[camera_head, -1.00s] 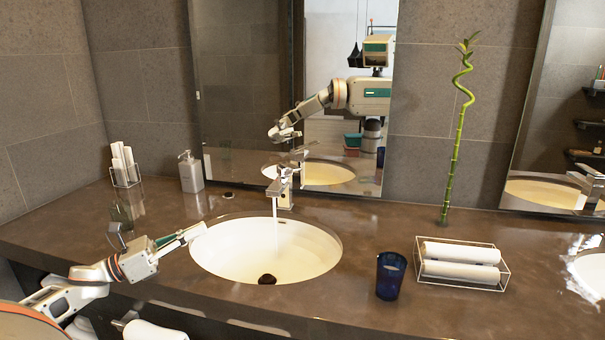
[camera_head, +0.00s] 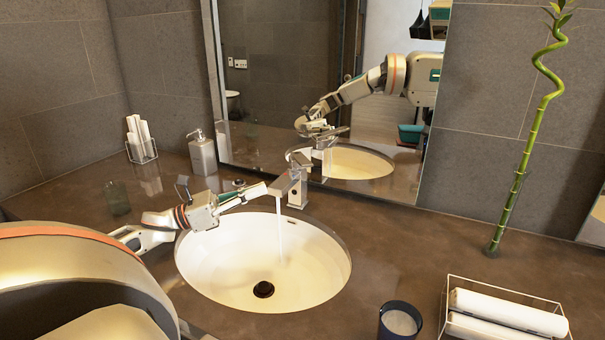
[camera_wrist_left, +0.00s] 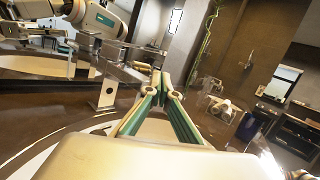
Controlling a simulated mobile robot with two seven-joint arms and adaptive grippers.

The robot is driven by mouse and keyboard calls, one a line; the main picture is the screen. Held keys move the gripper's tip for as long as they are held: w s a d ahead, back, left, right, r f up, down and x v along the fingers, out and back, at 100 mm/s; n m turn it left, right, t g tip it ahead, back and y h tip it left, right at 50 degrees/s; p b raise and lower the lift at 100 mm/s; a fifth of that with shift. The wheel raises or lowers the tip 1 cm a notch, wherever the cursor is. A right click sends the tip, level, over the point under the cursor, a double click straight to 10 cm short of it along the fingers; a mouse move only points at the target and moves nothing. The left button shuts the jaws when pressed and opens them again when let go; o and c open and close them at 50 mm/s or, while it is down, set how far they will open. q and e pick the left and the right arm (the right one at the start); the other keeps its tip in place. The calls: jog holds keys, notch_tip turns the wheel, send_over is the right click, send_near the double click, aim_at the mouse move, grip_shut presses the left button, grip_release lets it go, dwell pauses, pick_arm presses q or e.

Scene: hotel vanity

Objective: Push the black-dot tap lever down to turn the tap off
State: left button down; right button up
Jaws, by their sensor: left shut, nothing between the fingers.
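The chrome tap (camera_head: 298,187) stands at the back rim of the white basin, with water (camera_head: 281,235) running from its spout. Its flat lever (camera_head: 302,157) is on top; I cannot make out a black dot clearly. My left gripper (camera_head: 264,188) is shut and empty, over the basin's back left rim, just left of the tap's spout. Whether it touches the tap is unclear. In the left wrist view the shut fingertips (camera_wrist_left: 166,82) point forward, with the tap (camera_wrist_left: 106,93) to their left. My right gripper is not in view.
The basin (camera_head: 215,262) is sunk in a brown counter. A soap dispenser (camera_head: 202,153) and a rack of rolled towels (camera_head: 141,140) stand back left. A dark blue cup (camera_head: 400,322), a towel tray (camera_head: 505,318) and a bamboo stem (camera_head: 518,170) are right. The mirror (camera_head: 280,75) rises behind the tap.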

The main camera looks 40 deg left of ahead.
aim_at(301, 159)
pick_arm(q)
jog(key=x, duration=0.9)
jog(key=shift+w+d, duration=0.2)
jog(key=shift+w, duration=0.15)
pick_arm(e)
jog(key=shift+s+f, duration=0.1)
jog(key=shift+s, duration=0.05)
pick_arm(q)
jog(key=shift+r, duration=0.1)
jog(key=r+n+p, duration=0.1)
jog(key=p, duration=0.1)
jog(key=r+n+y+p, duration=0.1)
jog(key=r+n+p, duration=0.2)
jog(key=p, duration=0.1)
jog(key=shift+w+a+r+n+t+y, duration=0.15)
jog(key=shift+a+r+n+t+y, duration=0.15)
jog(key=shift+n+t+y, duration=0.1)
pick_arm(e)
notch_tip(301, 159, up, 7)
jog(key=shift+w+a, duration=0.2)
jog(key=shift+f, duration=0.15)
